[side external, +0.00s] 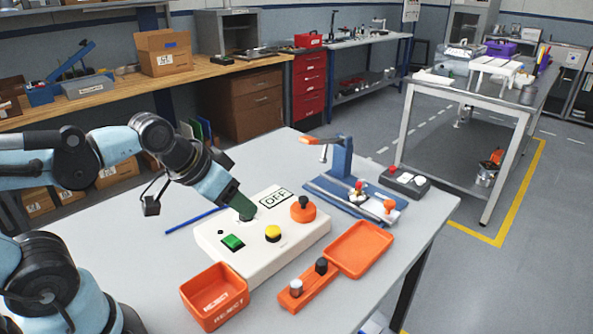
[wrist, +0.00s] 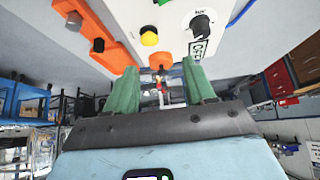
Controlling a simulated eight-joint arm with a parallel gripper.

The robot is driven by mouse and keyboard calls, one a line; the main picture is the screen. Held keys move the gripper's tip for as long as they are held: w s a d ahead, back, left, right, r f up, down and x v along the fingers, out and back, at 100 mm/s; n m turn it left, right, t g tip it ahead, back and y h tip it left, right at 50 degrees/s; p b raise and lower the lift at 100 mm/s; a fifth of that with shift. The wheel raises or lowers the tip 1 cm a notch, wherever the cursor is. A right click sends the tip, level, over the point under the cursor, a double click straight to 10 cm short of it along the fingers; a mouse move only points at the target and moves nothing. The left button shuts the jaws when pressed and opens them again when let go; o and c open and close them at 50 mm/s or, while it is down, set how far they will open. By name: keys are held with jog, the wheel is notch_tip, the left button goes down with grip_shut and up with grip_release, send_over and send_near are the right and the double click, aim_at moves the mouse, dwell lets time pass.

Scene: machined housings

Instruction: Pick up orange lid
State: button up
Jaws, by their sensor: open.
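No part is plainly marked as the orange lid. Orange candidates in the side view are a round orange piece with a dark knob (side external: 303,212) at the right corner of the white control box (side external: 285,250), a small orange part (side external: 389,206) on the blue fixture, and a shallow orange tray (side external: 360,250). My gripper (side external: 242,208) is over the back of the control box, left of all three. In the wrist view my gripper (wrist: 160,92) has its green fingers apart, with small, unclear red and orange parts visible beyond the gap.
An orange REJECT bin (side external: 214,298) stands at the front of the table. An orange holder (side external: 309,287) carries grey and black cylinders. The blue fixture (side external: 343,157) with an orange-handled clamp stands behind. A blue rod (side external: 195,221) lies left of the control box.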

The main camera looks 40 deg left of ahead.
jog(key=m+g+h, duration=0.3)
jog(key=m+h, duration=0.6)
send_near(296, 205)
notch_tip(296, 205, up, 3)
jog(key=s+d, duration=0.1)
jog(key=a+m+h, duration=0.1)
jog(key=a+f+m+h, duration=0.1)
jog(key=a+m, duration=0.1)
jog(key=a+f+m+h, duration=0.1)
jog(key=m, duration=0.1)
jog(key=shift+a+f+h, duration=0.15)
jog(key=shift+a+h, duration=0.1)
jog(key=shift+h, duration=0.05)
jog(key=shift+f, duration=0.1)
jog(key=x, duration=0.6)
jog(key=shift+w+d, duration=0.2)
jog(key=shift+d, duration=0.05)
jog(key=shift+w+x, duration=0.15)
jog(key=shift+x, duration=1.15)
jog(key=shift+w+x, duration=0.15)
jog(key=shift+x, duration=1.2)
